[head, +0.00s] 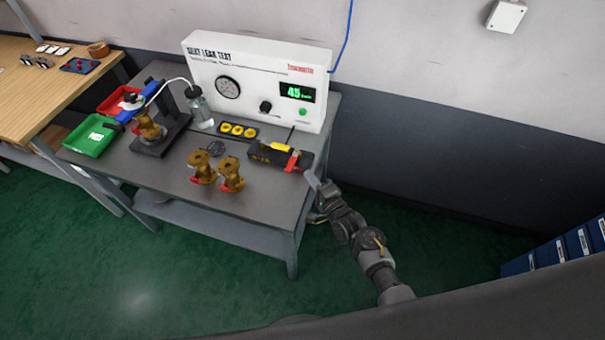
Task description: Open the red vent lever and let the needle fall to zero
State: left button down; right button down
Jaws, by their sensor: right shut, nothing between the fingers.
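The red vent lever (293,161) stands at the right end of a dark block (267,154) near the right edge of the grey bench. My right gripper (312,178) is shut and empty, just right of the lever and a little nearer to me. I cannot tell whether its tip touches the lever. The round gauge (228,88) is on the white leak test panel (255,62); its needle is too small to read. The green display (297,92) appears to read 45. My left gripper is out of view.
Two brass valves (202,167) with red handles stand at the bench front, left of the dark block. Another is in the black fixture (160,140) beside a clear bottle (199,107). Red and green bins (90,137) are at the left. The front right bench corner is clear.

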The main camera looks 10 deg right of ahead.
jog(key=s+a+b, duration=0.2)
jog(key=s, duration=0.7)
jog(key=shift+s, duration=0.35)
jog(key=shift+a, duration=0.1)
jog(key=s+d+f+n+g+h+b, duration=0.15)
jog(key=s+f+n+g, duration=0.4)
jog(key=f, duration=0.85)
jog(key=s+d+f+n+g+h+b, duration=0.1)
jog(key=s+d+f+n+g, duration=0.15)
jog(key=s+f, duration=0.85)
jog(key=s+d+f+n+g+h+b, duration=0.1)
jog(key=s+d+f+n+g+h, duration=0.1)
jog(key=s+d+f, duration=0.5)
jog(key=s+d+f+n+g+h+b, duration=0.1)
jog(key=s+d+f+n+g+h, duration=0.1)
jog(key=s+d+f+n+g, duration=0.3)
jog(key=s+d+f, duration=0.1)
jog(key=s+f, duration=0.2)
jog(key=s, duration=0.3)
jog(key=s+d+f+n, duration=0.1)
jog(key=s+d+f, duration=0.1)
jog(key=s+f, duration=0.2)
jog(key=shift+s+f+g, duration=0.3)
jog(key=shift+s, duration=0.7)
jog(key=shift+h, duration=0.25)
